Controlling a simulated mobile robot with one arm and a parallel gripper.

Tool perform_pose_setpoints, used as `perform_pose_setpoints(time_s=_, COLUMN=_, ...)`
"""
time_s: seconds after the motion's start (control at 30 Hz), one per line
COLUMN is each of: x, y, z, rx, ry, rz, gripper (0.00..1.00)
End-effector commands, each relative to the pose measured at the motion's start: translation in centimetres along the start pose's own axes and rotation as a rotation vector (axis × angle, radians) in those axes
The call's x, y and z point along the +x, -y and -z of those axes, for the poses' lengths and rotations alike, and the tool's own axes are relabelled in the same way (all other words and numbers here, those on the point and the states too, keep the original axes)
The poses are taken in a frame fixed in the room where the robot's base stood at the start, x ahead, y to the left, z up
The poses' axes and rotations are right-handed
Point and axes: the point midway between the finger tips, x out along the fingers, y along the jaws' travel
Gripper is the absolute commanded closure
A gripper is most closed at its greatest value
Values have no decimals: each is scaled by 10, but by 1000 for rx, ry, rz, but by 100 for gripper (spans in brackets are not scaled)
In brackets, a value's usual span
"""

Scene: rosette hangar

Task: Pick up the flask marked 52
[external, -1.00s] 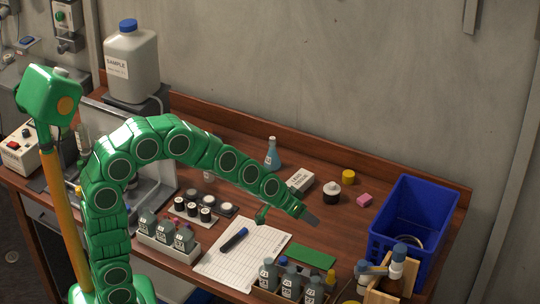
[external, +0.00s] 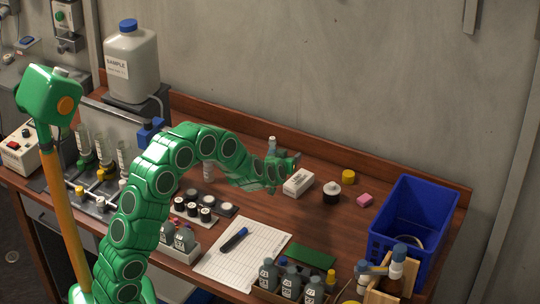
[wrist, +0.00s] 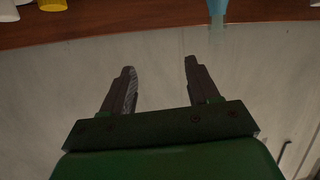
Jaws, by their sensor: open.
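Small grey-blue flasks with white labels stand in a white rack (external: 190,252) at the left front and in a wooden rack (external: 262,293) at the front edge. Their numbers are too small to read, so I cannot tell which is marked 52.
A white box (external: 298,183), a dark jar with a white lid (external: 331,193), a yellow cup (external: 348,177) and a pink block (external: 365,200) stand at the back. A blue crate (external: 385,240) is at right. A paper sheet (external: 255,245) with a pen lies in the middle.

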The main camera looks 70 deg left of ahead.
Motion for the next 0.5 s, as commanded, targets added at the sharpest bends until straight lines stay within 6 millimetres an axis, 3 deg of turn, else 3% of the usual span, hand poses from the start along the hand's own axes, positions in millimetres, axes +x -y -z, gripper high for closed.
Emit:
perform_pose_setpoints(time_s=0.03, x=12, y=18, z=-4, rx=1, ry=-22, rz=45, gripper=40)
perform_pose_setpoints(time_s=0.2, x=36, y=65, z=-5, rx=11, ry=-96, rz=164, gripper=40)
perform_pose_setpoints(time_s=0.33, x=42, y=84, z=-6, rx=18, ry=-124, rz=210, gripper=40)
perform_pose_setpoints(time_s=0.5, x=49, y=90, z=-5, rx=20, ry=-134, rz=226, gripper=40)
